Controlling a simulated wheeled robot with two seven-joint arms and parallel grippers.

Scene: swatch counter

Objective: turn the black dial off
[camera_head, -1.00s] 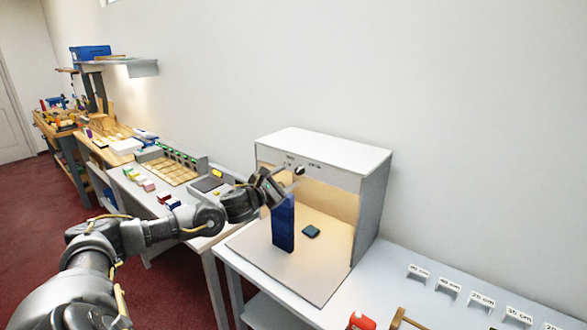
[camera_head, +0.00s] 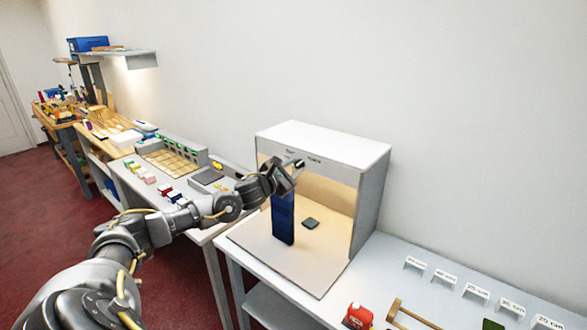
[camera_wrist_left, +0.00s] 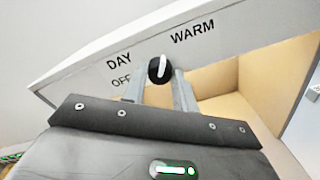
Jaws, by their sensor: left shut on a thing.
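The black dial (camera_wrist_left: 159,70) is a round knob with a white pointer line, on the front panel of the white light booth (camera_head: 325,145). In the left wrist view the pointer points up, between the DAY and WARM labels. The OFF label is left of the dial, below DAY, partly hidden by a finger. My left gripper (camera_head: 294,167) is at the panel in the head view. In the left wrist view its fingers (camera_wrist_left: 160,77) are on either side of the dial, shut on it. My right gripper is not in view.
A tall dark-blue block (camera_head: 283,220) stands in the booth below my left gripper. A small dark teal piece (camera_head: 310,224) lies on the booth floor. Label stands (camera_head: 445,277) and a red object (camera_head: 358,316) are on the counter at right.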

